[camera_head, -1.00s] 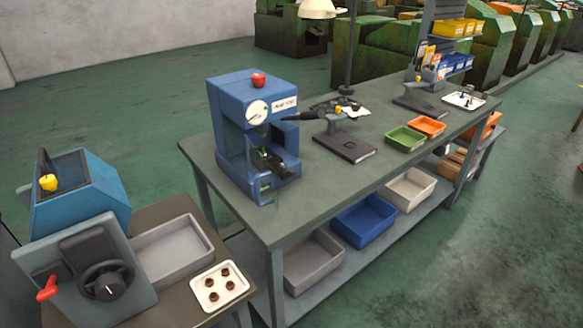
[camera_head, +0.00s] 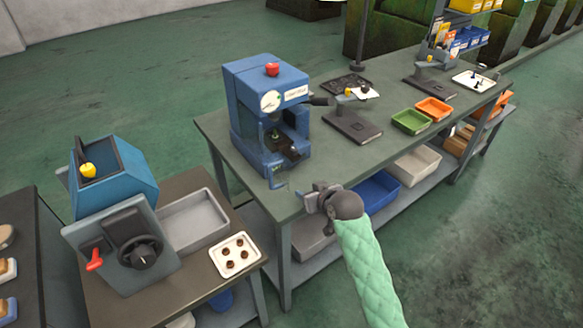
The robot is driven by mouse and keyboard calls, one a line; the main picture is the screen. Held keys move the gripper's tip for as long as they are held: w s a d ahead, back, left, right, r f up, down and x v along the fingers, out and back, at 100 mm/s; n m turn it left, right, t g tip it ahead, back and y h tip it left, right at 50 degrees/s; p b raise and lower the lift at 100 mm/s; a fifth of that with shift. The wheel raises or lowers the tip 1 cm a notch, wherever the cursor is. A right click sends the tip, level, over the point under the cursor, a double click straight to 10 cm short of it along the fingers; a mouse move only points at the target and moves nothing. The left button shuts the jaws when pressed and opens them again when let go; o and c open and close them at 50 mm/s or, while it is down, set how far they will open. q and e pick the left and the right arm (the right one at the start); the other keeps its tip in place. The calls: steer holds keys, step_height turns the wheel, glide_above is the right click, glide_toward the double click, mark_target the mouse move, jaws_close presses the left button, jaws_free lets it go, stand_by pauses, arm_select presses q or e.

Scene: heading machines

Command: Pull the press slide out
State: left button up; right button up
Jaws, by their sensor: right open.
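The blue press (camera_head: 247,105) stands on the near left end of the long workbench (camera_head: 235,170), with a round dial and a red button on top. My right gripper (camera_head: 309,200) is open and empty. It is in front of the press, near the bench's front edge, apart from the slide. My right arm in a green quilted sleeve comes from below. My left gripper is not in view.
A blue machine (camera_head: 115,205) with a black knob, a grey bin (camera_head: 195,222) and a white tray of brown parts (camera_head: 234,256) are on the lower left table. Green (camera_head: 411,121) and orange (camera_head: 434,108) trays stand farther right. Bins sit on the shelf below.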

mark_target(294, 148)
steer(key=w+r+t+y, duration=0.1)
steer(key=w, duration=0.1)
steer(key=w+a+r+t, duration=0.1)
steer(key=w+r+t, duration=0.1)
steer(key=w, duration=0.1)
steer(key=w+a+r+t+y, duration=0.1)
steer(key=w, duration=0.1)
steer(key=shift+w+a+r+n+t+y+p, duration=0.15)
steer(key=shift+w+n+t+y+p, duration=0.15)
steer(key=shift+w+t+p, duration=0.1)
steer(key=shift+w+r+t, duration=0.25)
steer(key=shift+r+t, duration=0.25)
steer(key=shift+r, duration=0.15)
steer(key=p+x, duration=0.3)
steer(key=x, duration=0.3)
steer(key=shift+w+a+r, duration=0.1)
steer(key=shift+w+r, duration=0.05)
steer(key=shift+w, duration=0.2)
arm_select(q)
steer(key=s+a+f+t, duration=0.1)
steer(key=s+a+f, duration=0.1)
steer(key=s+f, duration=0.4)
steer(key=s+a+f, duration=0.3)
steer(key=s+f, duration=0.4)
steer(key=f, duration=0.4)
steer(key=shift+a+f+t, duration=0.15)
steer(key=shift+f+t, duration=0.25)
arm_select(e)
steer(key=shift+w+a, duration=0.2)
steer(key=shift+w, duration=0.15)
